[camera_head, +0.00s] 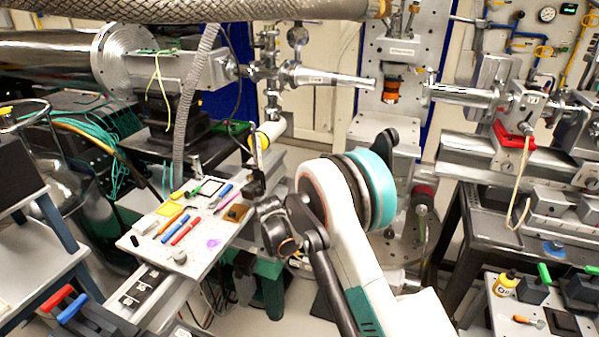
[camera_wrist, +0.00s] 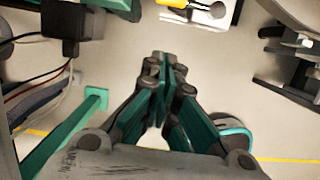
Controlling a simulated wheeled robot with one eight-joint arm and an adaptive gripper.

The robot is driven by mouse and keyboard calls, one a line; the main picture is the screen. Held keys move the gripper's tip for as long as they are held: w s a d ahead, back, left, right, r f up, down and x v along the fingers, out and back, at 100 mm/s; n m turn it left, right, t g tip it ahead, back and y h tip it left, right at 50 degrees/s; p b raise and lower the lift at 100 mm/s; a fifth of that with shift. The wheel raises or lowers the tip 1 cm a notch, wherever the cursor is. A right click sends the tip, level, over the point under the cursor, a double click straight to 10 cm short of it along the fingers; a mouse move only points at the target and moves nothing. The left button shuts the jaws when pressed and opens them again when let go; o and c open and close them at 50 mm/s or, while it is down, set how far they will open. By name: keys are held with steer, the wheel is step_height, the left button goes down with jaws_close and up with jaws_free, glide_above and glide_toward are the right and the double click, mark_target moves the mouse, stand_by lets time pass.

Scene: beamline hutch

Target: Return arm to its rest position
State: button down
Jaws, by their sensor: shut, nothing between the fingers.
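My gripper (camera_wrist: 165,72) shows in the wrist view with its dark, teal-sided fingers drawn together at the tips and nothing between them. Below the fingertips is pale floor (camera_wrist: 120,70) with yellow lines. In the head view my arm (camera_head: 335,195), white with a teal joint cap and dark links, is bent in front of the beamline, right of the tool table (camera_head: 140,240). I cannot clearly make out the fingers in the head view.
The tool table carries red and blue pens and small parts. Metal beamline pipes (camera_head: 455,95) run behind my arm. A dark bench (camera_head: 470,225) stands to the right. In the wrist view a teal beam (camera_wrist: 65,135) is at lower left and a white-topped object (camera_wrist: 200,12) at the top.

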steer(key=d+r+m+t+y, duration=0.1)
steer(key=d+r+m, duration=0.3)
steer(key=r, duration=0.6)
steer(key=d+r+m, duration=0.4)
steer(key=r+m, duration=0.1)
steer(key=r, duration=0.4)
steer(key=s+d+r+m+t, duration=0.1)
steer(key=s+d+r+m, duration=0.35)
steer(key=r, duration=0.35)
steer(key=s+d+r+m+t, duration=0.1)
steer(key=s+d+r+m, duration=0.35)
steer(key=r, duration=0.35)
steer(key=s+d+m, duration=0.4)
steer(key=s, duration=0.4)
steer(key=s+d+m+t, duration=0.1)
steer(key=s+d+m, duration=0.3)
steer(key=s, duration=0.5)
steer(key=s+d+m, duration=0.5)
steer(key=s+m, duration=0.1)
steer(key=s, duration=0.3)
steer(key=shift+f+t, duration=0.2)
steer(key=shift+t, duration=0.1)
steer(key=shift+s+d, duration=0.1)
